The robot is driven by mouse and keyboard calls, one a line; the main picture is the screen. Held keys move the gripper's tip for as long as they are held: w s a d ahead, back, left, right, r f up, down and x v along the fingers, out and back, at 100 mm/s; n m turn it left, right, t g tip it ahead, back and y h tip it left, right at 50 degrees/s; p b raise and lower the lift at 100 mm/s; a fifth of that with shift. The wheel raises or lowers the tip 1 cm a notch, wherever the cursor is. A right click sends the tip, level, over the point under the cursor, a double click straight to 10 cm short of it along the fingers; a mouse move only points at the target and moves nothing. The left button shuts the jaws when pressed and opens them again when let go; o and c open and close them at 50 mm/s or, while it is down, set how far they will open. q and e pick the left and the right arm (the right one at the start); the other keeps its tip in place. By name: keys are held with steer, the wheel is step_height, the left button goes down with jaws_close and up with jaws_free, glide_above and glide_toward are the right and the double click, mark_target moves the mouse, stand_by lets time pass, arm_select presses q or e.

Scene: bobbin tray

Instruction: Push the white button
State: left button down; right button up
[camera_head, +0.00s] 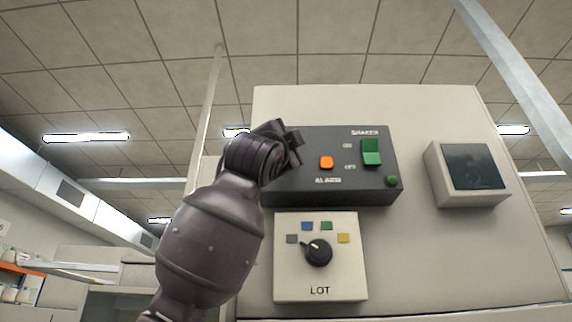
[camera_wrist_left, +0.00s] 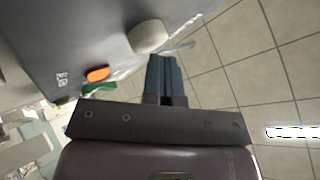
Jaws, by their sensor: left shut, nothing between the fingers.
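The white button (camera_wrist_left: 148,36) shows in the left wrist view as a rounded cap standing out from the dark grey control box. In the head view it is hidden behind my left gripper. My left gripper (camera_head: 292,142) is in front of the left part of the control box (camera_head: 350,190). In the left wrist view its fingers (camera_wrist_left: 163,60) are closed together and empty. Their tips appear close beside the lower right edge of the button. I cannot tell whether they touch it.
A dark-screened unit (camera_head: 474,166) is mounted at the right.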

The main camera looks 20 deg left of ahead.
arm_select(q)
steer(key=shift+w+a, duration=0.1)
steer(key=shift+w, duration=0.1)
steer(key=shift+s, duration=0.1)
stand_by(0.5)
steer(key=shift+s+d+b, duration=0.3)
steer(key=shift+s+b, duration=0.15)
steer(key=shift+s, duration=0.35)
steer(key=shift+s+d+b, duration=0.2)
steer(key=shift+s+b, duration=0.15)
steer(key=shift+s, duration=0.45)
steer(key=shift+s+d+b, duration=0.25)
steer(key=shift+s+b, duration=0.1)
steer(key=shift+s, duration=0.45)
steer(key=shift+s+d+b, duration=0.2)
steer(key=shift+s+b, duration=0.15)
steer(key=shift+s, duration=0.45)
